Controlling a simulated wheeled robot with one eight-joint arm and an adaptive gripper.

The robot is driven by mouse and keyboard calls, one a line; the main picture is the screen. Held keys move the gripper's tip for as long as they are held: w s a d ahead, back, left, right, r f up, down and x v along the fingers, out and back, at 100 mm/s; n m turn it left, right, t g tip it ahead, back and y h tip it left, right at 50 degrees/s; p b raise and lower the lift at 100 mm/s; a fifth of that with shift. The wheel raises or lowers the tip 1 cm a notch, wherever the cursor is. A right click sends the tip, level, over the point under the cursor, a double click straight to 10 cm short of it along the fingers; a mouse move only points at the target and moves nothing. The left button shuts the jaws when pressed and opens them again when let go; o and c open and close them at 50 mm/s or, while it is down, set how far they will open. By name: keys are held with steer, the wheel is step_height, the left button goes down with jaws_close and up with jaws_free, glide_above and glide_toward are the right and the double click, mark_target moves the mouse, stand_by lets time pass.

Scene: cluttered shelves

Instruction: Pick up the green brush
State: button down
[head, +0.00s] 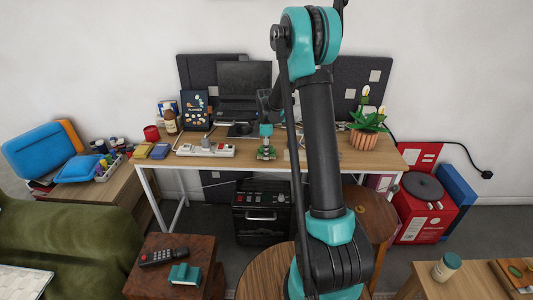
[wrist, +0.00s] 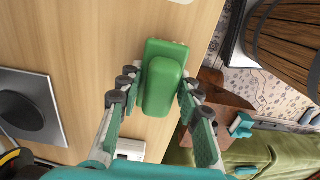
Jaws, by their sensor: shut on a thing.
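The green brush (wrist: 162,82) lies between the fingers of my gripper (wrist: 160,86) in the wrist view, near the edge of the light wooden desk (wrist: 90,40). The fingers are shut on its sides, and its pale bristles show slightly at the far end. In the head view, the brush (head: 266,154) is small at the front edge of the desk, below my gripper (head: 266,146). I cannot tell whether it touches the desk top.
A white power strip (head: 206,150) lies left of the brush. Behind are a mouse pad (head: 241,130) and laptop (head: 243,82). A potted plant (head: 363,139) stands at the right. A stool with a remote (head: 163,257) and teal object (head: 184,274) stands in front.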

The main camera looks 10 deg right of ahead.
step_height(320, 180, up, 19)
steer(key=shift+r, duration=0.2)
stand_by(0.4)
